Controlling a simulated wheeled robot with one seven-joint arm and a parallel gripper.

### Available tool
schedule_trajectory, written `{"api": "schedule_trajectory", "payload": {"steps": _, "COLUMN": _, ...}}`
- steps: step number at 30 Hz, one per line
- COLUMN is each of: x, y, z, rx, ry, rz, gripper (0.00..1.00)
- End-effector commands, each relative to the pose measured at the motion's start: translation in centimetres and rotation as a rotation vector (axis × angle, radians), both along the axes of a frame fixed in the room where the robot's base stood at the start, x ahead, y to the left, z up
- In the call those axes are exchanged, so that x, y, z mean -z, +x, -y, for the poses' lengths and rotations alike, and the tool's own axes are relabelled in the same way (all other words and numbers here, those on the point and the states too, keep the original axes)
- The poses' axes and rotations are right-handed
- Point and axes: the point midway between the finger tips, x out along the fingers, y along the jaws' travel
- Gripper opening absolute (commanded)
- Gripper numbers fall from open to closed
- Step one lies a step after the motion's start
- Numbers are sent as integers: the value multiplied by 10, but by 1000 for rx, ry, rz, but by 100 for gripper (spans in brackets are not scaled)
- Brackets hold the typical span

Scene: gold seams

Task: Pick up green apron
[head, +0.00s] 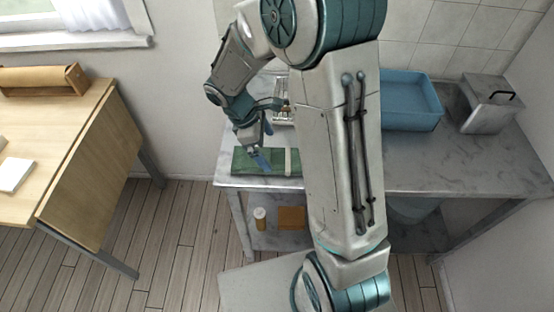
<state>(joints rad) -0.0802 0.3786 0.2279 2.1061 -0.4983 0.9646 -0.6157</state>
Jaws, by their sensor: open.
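The green apron (243,163) lies folded at the front left edge of the grey marble-look counter, with a pale band across its right part. My arm hides whatever lies to the right of it. My gripper (262,158) points down over the middle of the apron. I cannot tell whether the fingers touch the cloth.
A blue basin (412,108) and a grey lidded box (488,104) stand on the counter's right part. A small rack (283,112) is behind my gripper. A bottle (260,218) and brown item (291,217) sit on the lower shelf. A wooden table (62,128) stands left, across clear floor.

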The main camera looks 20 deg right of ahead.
Motion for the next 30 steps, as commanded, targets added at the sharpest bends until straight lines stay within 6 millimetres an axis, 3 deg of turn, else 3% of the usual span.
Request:
{"api": "schedule_trajectory", "payload": {"steps": 5, "x": 10, "y": -1, "z": 5, "rx": 1, "ry": 1, "rz": -2, "gripper": 100}}
{"api": "schedule_trajectory", "payload": {"steps": 14, "x": 48, "y": -2, "z": 23, "rx": 2, "ry": 1, "rz": -2, "gripper": 100}}
{"api": "schedule_trajectory", "payload": {"steps": 23, "x": 52, "y": -2, "z": 24, "rx": 1, "ry": 2, "rz": 2, "gripper": 100}}
{"api": "schedule_trajectory", "payload": {"steps": 28, "x": 52, "y": -2, "z": 24, "rx": 1, "ry": 2, "rz": 2, "gripper": 53}}
{"api": "schedule_trajectory", "payload": {"steps": 30, "x": 52, "y": -2, "z": 24, "rx": 1, "ry": 2, "rz": 2, "gripper": 51}}
